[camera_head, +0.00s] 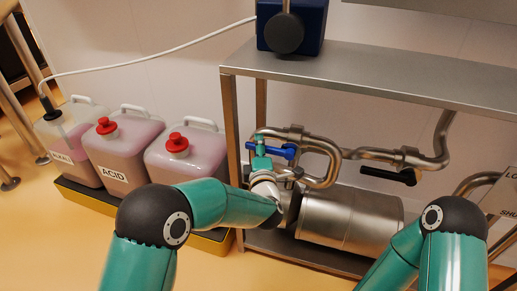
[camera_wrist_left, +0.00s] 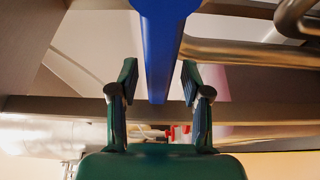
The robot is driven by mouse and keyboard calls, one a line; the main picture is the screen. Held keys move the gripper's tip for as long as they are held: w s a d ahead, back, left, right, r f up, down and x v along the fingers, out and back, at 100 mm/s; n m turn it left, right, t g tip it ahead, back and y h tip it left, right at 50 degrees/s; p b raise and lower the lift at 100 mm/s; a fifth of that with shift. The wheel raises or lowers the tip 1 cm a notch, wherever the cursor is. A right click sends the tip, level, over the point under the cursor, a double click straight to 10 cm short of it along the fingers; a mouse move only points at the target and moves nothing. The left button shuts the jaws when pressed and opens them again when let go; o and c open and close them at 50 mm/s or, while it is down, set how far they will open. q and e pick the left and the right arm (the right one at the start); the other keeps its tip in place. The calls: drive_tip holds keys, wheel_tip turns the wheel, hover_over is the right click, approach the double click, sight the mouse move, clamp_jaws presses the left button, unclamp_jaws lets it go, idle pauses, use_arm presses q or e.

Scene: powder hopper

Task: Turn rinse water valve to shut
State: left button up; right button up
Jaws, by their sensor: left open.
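A blue valve lever (camera_head: 284,152) sits on the steel pipework under the metal shelf, roughly level in the head view. No label shows that names it as the rinse water valve. My left gripper (camera_head: 261,153) is at the left end of this lever, with its teal fingers partly overlapping it. In the left wrist view, the open fingers (camera_wrist_left: 159,78) stand on either side of the blue lever (camera_wrist_left: 164,45), with a gap at each side. The lever is not gripped. My right arm shows at the lower right, but its gripper does not show.
A second valve with a black lever (camera_head: 390,175) sits to the right. Curved steel pipes (camera_head: 325,147) and a steel cylinder (camera_head: 350,220) lie close to my left gripper. The shelf (camera_head: 370,75) is above. Acid and alkali canisters (camera_head: 125,145) stand at left in a yellow-edged tray.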

use_arm(q)
clamp_jaws()
drive_tip(key=shift+a+f, duration=0.1)
idle(0.4)
